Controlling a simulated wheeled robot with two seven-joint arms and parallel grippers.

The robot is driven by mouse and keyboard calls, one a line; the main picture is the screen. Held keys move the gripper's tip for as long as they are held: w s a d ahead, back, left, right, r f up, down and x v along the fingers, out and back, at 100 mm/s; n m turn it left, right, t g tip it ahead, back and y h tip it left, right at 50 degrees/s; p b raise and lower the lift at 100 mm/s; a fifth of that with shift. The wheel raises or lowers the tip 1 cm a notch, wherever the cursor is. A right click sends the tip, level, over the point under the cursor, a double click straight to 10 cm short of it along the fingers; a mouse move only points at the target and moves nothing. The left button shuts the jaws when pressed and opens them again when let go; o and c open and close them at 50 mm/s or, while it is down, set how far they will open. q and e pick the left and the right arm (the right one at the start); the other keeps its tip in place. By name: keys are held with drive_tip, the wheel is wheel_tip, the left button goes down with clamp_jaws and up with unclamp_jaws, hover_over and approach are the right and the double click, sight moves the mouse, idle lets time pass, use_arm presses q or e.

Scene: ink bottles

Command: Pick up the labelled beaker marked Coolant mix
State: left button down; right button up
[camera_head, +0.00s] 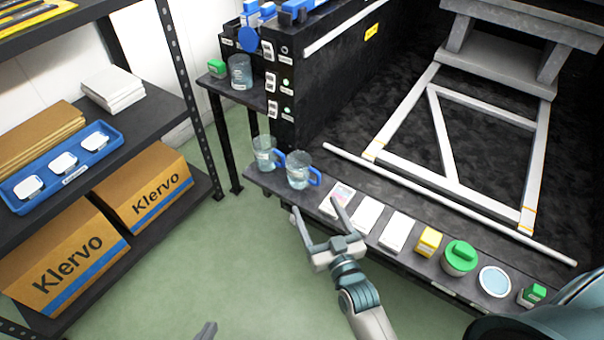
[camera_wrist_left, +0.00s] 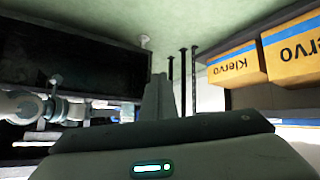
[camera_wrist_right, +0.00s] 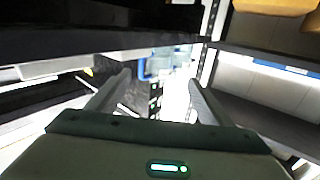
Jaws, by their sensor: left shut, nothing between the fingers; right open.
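Two clear beakers with blue handles stand side by side at the left end of the low black ledge, a left one (camera_head: 264,154) and a right one (camera_head: 298,172). A third clear beaker (camera_head: 240,74) stands on a small black side shelf further back. Their labels are too small to read, so I cannot tell which is Coolant mix. My right gripper (camera_head: 317,208) is open and empty, in front of the right beaker and apart from it. My left gripper (camera_head: 207,331) is shut and empty at the bottom edge, far from the beakers; its fingers show in the left wrist view (camera_wrist_left: 158,92).
Along the ledge are white boxes (camera_head: 364,216), a yellow box (camera_head: 428,242), a green-lidded jar (camera_head: 460,258) and a round dish (camera_head: 495,281). A green-topped item (camera_head: 217,68) sits beside the third beaker. A rack with Klervo cartons (camera_head: 72,258) stands left. The green floor between is clear.

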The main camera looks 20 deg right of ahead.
approach(295, 163)
drive_tip(key=shift+w+f+b, duration=0.1)
drive_tip(key=shift+w+b, duration=0.15)
drive_tip(key=shift+b, duration=0.2)
use_arm(q)
drive_tip(key=shift+w+d+r+t, duration=0.35)
drive_tip(key=shift+w+r+t, duration=0.15)
drive_tip(key=shift+w+r, duration=0.15)
drive_tip(key=shift+w+d+r+t, duration=0.35)
drive_tip(key=shift+w+r+t, duration=0.15)
drive_tip(key=shift+r, duration=0.25)
use_arm(e)
drive_tip(key=shift+w, duration=0.4)
use_arm(q)
drive_tip(key=shift+h, duration=0.3)
use_arm(e)
drive_tip(key=shift+w, duration=0.5)
drive_tip(key=shift+w+a+b, duration=0.1)
drive_tip(key=shift+w+b, duration=0.35)
drive_tip(key=shift+w, duration=1.95)
use_arm(q)
drive_tip(key=r+t, duration=0.1)
drive_tip(key=w+d+r+t, duration=0.1)
drive_tip(key=shift+w+r+h, duration=0.15)
drive_tip(key=shift+r+h, duration=0.15)
drive_tip(key=shift+r, duration=0.05)
use_arm(e)
drive_tip(key=c, duration=1.2)
